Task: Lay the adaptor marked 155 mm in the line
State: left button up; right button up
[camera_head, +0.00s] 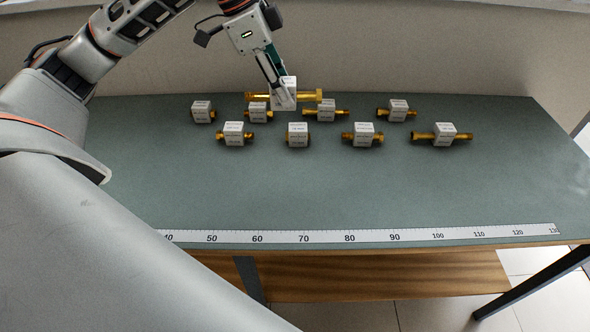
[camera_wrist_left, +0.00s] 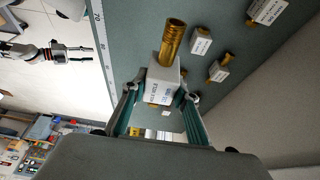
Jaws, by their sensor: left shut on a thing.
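My left gripper (camera_head: 283,98) is shut on an adaptor, a white labelled block (camera_wrist_left: 163,80) on a brass pipe (camera_head: 309,96). The pipe lies crosswise, near the bench's far edge in the head view, and appears raised above the bench. The held block's print is too small to read. Several other adaptors stand in two rows below it, among them a long one (camera_head: 440,134) at the right and a short one (camera_head: 298,134) in the middle. Their marks are unreadable. My right gripper (camera_wrist_left: 88,54) shows in the left wrist view, open and empty, away from the bench.
The green bench top (camera_head: 190,185) is clear between the rows and the front. A white ruler strip (camera_head: 371,236) runs along the front edge, its left part hidden behind my body. A wall (camera_head: 430,60) stands behind the bench.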

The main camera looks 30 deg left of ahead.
pick_arm(q)
notch_tip(320, 180, down, 20)
dwell(0.6)
jog(key=shift+f, duration=0.1)
jog(key=o, duration=1.2)
jog(key=shift+b, duration=0.3)
jog(key=v, duration=1.2)
jog(key=shift+d, duration=0.1)
